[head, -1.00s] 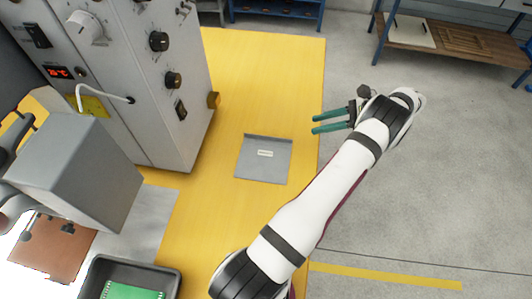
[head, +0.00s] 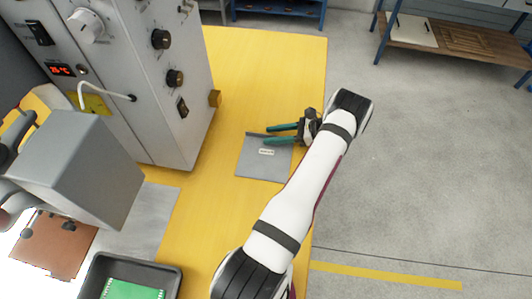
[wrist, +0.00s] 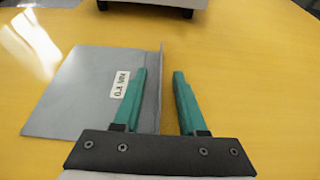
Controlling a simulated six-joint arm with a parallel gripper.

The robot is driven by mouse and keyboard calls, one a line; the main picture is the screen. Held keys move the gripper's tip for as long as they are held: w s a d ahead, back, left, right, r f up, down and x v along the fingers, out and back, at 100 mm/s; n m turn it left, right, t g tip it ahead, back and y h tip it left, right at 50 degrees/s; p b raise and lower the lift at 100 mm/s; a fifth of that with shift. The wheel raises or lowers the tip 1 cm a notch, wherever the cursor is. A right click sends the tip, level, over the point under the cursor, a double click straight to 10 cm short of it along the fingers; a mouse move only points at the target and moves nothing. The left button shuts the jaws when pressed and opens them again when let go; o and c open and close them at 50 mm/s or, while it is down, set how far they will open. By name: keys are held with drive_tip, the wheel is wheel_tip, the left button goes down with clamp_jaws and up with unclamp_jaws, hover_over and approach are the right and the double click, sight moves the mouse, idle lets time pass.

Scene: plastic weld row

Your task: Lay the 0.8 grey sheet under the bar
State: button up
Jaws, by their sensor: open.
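The grey sheet (head: 258,168) lies flat on the yellow table, with a small white label and a raised lip along its far edge. In the wrist view the sheet (wrist: 85,92) shows its label upside down; it appears to read 0.8 MM. My gripper (head: 266,135) is open over the sheet's far edge, its green fingers pointing left. In the wrist view the gripper (wrist: 159,73) has one finger on each side of the raised lip, with nothing clamped. I cannot clearly make out the bar; a grey block-shaped machine head (head: 75,170) stands at the left.
A tall grey control cabinet (head: 150,90) with knobs stands left of the sheet. A black tray (head: 172,275) holding a green board is at the lower left. The yellow table (head: 265,80) is clear beyond the sheet, and its right edge runs beneath my arm.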

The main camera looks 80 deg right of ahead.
clamp_jaws()
idle(0.4)
